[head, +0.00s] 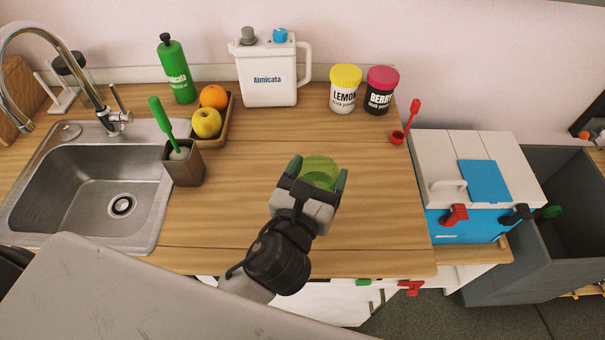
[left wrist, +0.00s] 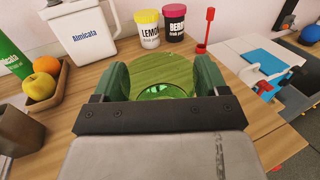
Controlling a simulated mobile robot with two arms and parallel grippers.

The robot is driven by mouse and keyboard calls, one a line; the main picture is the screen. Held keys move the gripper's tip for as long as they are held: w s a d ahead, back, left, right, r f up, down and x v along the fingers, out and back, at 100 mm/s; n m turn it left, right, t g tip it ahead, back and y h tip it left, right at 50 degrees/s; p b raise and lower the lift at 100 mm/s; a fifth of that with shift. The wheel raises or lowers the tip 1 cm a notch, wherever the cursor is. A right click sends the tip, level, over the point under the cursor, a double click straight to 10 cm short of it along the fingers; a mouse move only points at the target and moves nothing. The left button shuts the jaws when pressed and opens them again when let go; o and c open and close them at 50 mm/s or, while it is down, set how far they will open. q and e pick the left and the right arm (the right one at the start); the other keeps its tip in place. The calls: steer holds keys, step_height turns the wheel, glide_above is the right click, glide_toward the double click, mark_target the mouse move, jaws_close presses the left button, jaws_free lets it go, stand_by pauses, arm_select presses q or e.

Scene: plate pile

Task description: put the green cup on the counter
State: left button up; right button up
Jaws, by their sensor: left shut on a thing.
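The green cup (head: 320,170) is see-through and sits between the fingers of my left gripper (head: 316,177), over the wooden counter (head: 235,215). In the left wrist view the cup (left wrist: 160,80) fills the space between the two green finger pads of the left gripper (left wrist: 160,88), which is shut on it. I cannot tell whether the cup's base touches the counter. My right gripper is not in view.
A white jug (head: 268,75), a lemon jar (head: 344,88) and a berry jar (head: 380,90) stand along the back. A fruit tray (head: 226,118), brush holder (head: 184,165) and sink (head: 95,190) are left. The counter's middle is clear.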

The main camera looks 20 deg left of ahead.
arm_select(q)
steer(key=shift+w+a+f+b, duration=0.2)
steer(key=shift+w+a+f, duration=0.55)
steer(key=shift+w+f, duration=0.5)
steer(key=shift+w+a+f+b, duration=0.25)
steer(key=shift+w+a+f, duration=0.55)
steer(key=shift+f, duration=0.85)
steer(key=shift+w+a+f+b, duration=0.2)
steer(key=shift+w+a+f, duration=0.5)
steer(key=shift+w+f, duration=0.6)
steer(key=shift+s+f, duration=0.2)
steer(key=shift+f, duration=0.05)
steer(key=o, duration=1)
